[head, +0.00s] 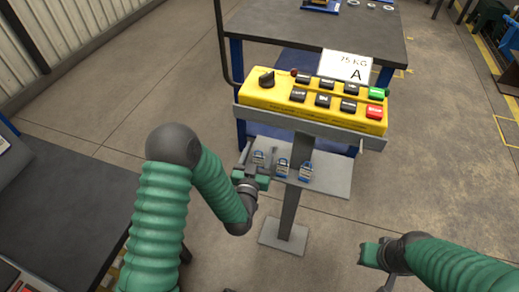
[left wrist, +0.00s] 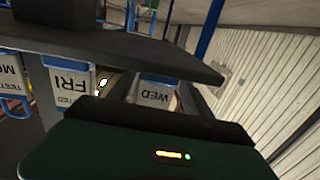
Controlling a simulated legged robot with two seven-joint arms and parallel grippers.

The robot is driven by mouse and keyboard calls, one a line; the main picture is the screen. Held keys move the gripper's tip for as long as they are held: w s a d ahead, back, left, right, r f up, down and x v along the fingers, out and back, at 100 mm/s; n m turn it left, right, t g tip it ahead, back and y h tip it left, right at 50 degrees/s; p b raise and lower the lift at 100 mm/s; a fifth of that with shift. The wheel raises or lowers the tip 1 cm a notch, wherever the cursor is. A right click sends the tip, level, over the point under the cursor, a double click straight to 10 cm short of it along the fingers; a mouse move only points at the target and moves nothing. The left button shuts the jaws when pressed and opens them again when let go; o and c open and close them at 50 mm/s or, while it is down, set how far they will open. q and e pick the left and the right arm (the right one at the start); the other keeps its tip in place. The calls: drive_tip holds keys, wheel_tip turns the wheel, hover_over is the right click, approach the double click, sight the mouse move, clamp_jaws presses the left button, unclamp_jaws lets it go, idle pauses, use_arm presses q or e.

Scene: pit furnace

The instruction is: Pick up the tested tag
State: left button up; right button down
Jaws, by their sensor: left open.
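Three blue-and-white tags hang in a row on the grey stand below the yellow control box. In the head view they are the left tag (head: 258,157), the middle tag (head: 282,167) and the right tag (head: 306,171). The left wrist view shows tags lettered WED (left wrist: 157,93), FRI (left wrist: 72,82) and one starting with M (left wrist: 12,72); TESTED is legible on the FRI and M tags. My left gripper (head: 257,166) is open at the left tag. In its wrist view the WED tag shows between the dark fingers, with contact unclear. My right gripper (head: 370,253) is apart, at lower right.
The yellow control box (head: 312,103) with its buttons sits above the tags on a grey post (head: 297,185). A grey shelf plate (head: 335,178) is around the tags. A dark workbench (head: 345,35) stands behind, and a dark table (head: 60,215) is at left.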

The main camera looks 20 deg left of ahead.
use_arm(q)
drive_tip(key=shift+s+r, duration=0.1)
drive_tip(key=shift+r, duration=0.1)
drive_tip(key=shift+s+d+r, duration=0.25)
drive_tip(key=shift+d+r, duration=0.05)
drive_tip(key=shift+s+d+r, duration=0.1)
drive_tip(key=shift+s+d, duration=0.05)
drive_tip(key=shift+d, duration=0.05)
drive_tip(key=shift+c, duration=0.5)
drive_tip(key=shift+d, duration=0.15)
drive_tip(key=shift+c, duration=1.1)
drive_tip(key=shift+w, duration=0.2)
drive_tip(key=shift+c, duration=1.2)
drive_tip(key=shift+a+f, duration=0.2)
drive_tip(key=shift+a, duration=0.25)
clamp_jaws()
drive_tip(key=shift+d, duration=0.1)
use_arm(e)
drive_tip(key=shift+s+d+r, duration=0.15)
drive_tip(key=shift+s+d, duration=0.15)
drive_tip(key=shift+s, duration=0.05)
use_arm(q)
drive_tip(key=shift+d, duration=0.1)
use_arm(e)
drive_tip(key=shift+d, duration=0.1)
use_arm(q)
drive_tip(key=shift+r, duration=0.1)
